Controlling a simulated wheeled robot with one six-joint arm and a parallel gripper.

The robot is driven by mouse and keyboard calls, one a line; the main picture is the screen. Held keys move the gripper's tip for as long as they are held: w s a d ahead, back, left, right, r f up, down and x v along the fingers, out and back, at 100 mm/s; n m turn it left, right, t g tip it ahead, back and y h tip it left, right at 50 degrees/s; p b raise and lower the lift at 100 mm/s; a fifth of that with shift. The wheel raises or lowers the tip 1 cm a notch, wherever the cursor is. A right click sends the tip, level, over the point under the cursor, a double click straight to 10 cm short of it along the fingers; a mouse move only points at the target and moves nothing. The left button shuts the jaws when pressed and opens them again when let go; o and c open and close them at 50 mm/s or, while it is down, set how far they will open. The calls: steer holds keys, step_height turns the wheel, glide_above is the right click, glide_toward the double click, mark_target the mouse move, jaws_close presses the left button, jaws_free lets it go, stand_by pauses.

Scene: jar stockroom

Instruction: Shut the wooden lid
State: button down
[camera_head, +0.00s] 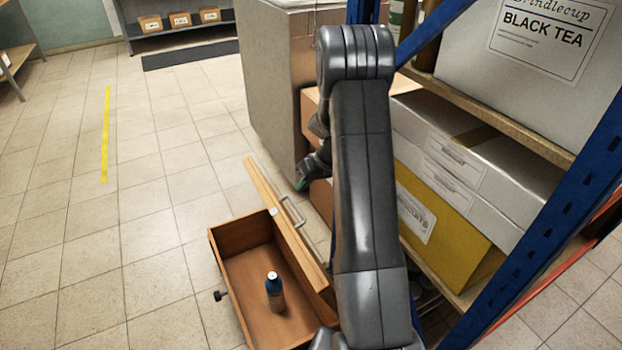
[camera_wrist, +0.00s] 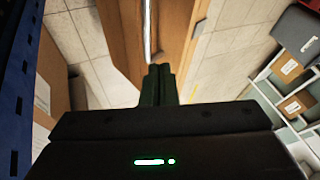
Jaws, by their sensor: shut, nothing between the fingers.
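A wooden box (camera_head: 226,264) stands on the tiled floor in the head view, open at the top. Its wooden lid (camera_head: 268,193) stands up along the box's right side, seen nearly edge-on, with a metal handle (camera_head: 291,212) on its right face. My gripper (camera_head: 302,185) is to the right of the lid's far end, partly hidden behind my arm. In the wrist view my gripper (camera_wrist: 159,70) is shut and empty, its fingertips pointing toward the wooden lid (camera_wrist: 122,40) and its handle (camera_wrist: 148,28).
A blue-framed rack (camera_head: 548,228) with cartons and a yellow box (camera_head: 455,247) stands close on the right. A large grey carton (camera_head: 270,80) stands behind my gripper. The floor left of the box is clear, with a yellow strip (camera_head: 105,135).

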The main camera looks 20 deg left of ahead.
steer(key=shift+s+a+f+b, duration=0.1)
steer(key=shift+s+a+f, duration=0.45)
steer(key=shift+a+f, duration=0.2)
steer(key=shift+s+a+f+b, duration=0.1)
steer(key=shift+s+a+f, duration=0.5)
steer(key=shift+f, duration=0.2)
steer(key=shift+s+a+f+b, duration=0.1)
steer(key=shift+s+a+f, duration=0.4)
steer(key=shift+a+f, duration=0.3)
